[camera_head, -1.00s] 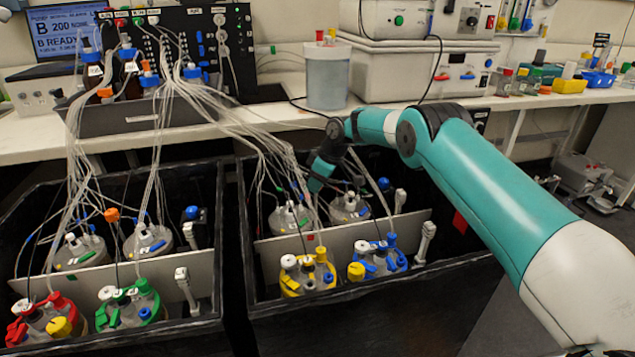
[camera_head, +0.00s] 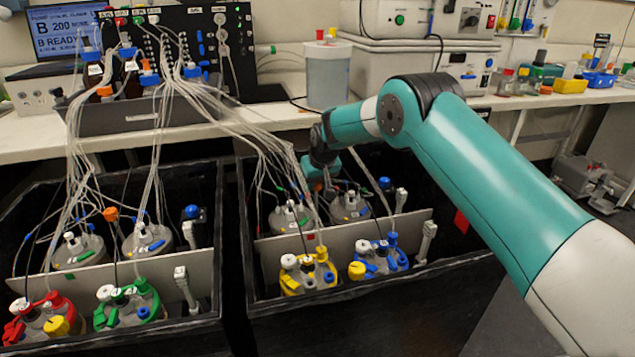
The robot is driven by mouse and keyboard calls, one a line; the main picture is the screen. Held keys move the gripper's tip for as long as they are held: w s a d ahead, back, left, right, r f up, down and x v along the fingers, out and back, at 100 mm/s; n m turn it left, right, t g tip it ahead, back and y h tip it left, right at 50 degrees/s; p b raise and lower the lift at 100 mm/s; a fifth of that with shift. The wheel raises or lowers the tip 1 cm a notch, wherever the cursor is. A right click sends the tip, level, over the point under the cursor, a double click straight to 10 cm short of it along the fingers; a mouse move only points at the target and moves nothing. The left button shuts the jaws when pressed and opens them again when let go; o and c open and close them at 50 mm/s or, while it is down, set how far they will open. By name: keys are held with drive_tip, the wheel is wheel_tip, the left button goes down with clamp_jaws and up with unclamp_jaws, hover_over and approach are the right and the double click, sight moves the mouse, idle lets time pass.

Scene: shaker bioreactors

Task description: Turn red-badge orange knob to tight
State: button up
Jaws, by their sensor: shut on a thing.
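My gripper (camera_head: 327,187) is low over the back of the right black crate (camera_head: 250,290), pointing down among thin tubes. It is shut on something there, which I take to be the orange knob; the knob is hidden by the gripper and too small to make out. A small red badge (camera_head: 310,237) shows on the grey divider (camera_head: 275,247) in front of it. Two grey-lidded vessels stand by the gripper, one at its left (camera_head: 288,218) and one just below right (camera_head: 349,208). Another orange knob (camera_head: 110,214) stands in the left crate.
Yellow-fitted (camera_head: 308,273) and blue-fitted (camera_head: 378,260) vessels stand at the front of the right crate. Bundles of clear tubing (camera_head: 235,125) run from the bottle rack into both crates. A white post (camera_head: 427,240) stands at the right. The bench edge runs behind.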

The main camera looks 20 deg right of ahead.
drive_tip(key=m+h, duration=0.1)
drive_tip(key=m, duration=0.2)
drive_tip(key=shift+a+m, duration=0.1)
drive_tip(key=shift+m, duration=0.2)
drive_tip(key=shift+m+h+b, duration=0.3)
drive_tip(key=shift+m+h, duration=0.6)
drive_tip(key=shift+m, duration=1)
drive_tip(key=o, duration=0.9)
drive_tip(key=shift+r, duration=0.1)
drive_tip(key=v, duration=1.7)
drive_tip(key=shift+w+a+r, duration=0.1)
drive_tip(key=shift+w+r, duration=0.15)
drive_tip(key=shift+w, duration=0.05)
